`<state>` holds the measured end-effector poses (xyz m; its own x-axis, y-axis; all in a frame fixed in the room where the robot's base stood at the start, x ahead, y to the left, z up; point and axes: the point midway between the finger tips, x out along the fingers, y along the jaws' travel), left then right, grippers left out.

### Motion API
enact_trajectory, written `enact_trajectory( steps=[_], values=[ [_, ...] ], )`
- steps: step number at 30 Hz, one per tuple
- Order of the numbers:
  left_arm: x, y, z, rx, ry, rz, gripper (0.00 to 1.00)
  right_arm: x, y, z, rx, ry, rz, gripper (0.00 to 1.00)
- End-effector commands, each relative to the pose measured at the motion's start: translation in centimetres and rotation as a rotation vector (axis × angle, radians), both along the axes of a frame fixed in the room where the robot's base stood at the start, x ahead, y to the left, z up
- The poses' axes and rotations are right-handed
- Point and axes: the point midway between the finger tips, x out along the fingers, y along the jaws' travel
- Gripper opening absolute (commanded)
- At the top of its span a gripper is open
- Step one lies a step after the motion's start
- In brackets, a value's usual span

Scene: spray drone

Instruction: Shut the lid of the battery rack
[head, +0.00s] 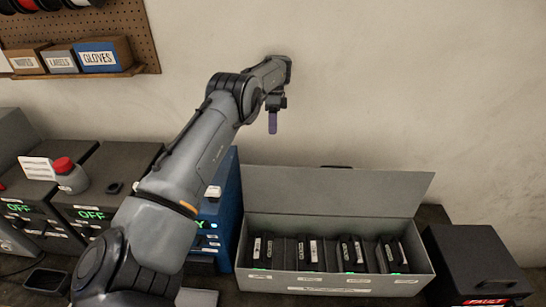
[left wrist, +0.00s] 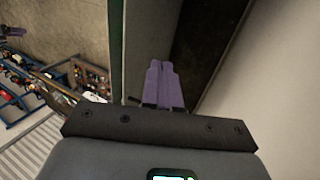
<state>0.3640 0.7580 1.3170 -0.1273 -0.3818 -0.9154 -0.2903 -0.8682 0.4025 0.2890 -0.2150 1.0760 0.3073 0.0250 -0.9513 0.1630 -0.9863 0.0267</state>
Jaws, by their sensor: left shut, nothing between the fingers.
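The battery rack (head: 330,285) is a long grey box on the bench at the lower right of the head view. Its lid (head: 340,190) stands open, tilted up along the back edge. Several dark batteries with white labels stand in slots inside, some with green lights. My left gripper (head: 272,125) hangs above and behind the lid's upper edge, near the wall, apart from the lid. Its purple fingers are shut and empty; they also show in the left wrist view (left wrist: 161,80), over a grey panel I cannot identify for sure. My right gripper is not in view.
A blue unit (head: 229,225) stands left of the rack. A dark box with a red FAULT label (head: 478,270) stands at its right. Dark units reading OFF (head: 95,190) and a red-capped bottle (head: 70,176) are at left. The wall is close behind.

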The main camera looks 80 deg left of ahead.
Motion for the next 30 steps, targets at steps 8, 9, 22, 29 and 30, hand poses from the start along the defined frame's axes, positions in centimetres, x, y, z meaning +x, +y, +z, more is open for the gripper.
enact_trajectory(
  steps=[8, 9, 22, 29, 30],
  values=[
    [-0.6, -1.5, -3.1, -0.006, 0.001, 0.002, 0.0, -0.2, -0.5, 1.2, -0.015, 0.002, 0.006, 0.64],
    [-0.7, -1.8, -3.8, -0.007, 0.001, 0.0, 0.0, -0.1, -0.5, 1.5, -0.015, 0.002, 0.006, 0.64],
    [-1.8, -5.5, -7.9, -0.004, -0.002, -0.001, 0.0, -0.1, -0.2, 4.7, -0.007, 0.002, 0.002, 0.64],
    [-2.4, -7.0, -8.1, -0.002, 0.0, 0.001, 0.0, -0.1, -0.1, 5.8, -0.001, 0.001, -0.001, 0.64],
    [-2.4, -7.2, -8.1, -0.002, 0.0, 0.0, 0.0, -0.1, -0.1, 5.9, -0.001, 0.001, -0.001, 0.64]
  ],
)
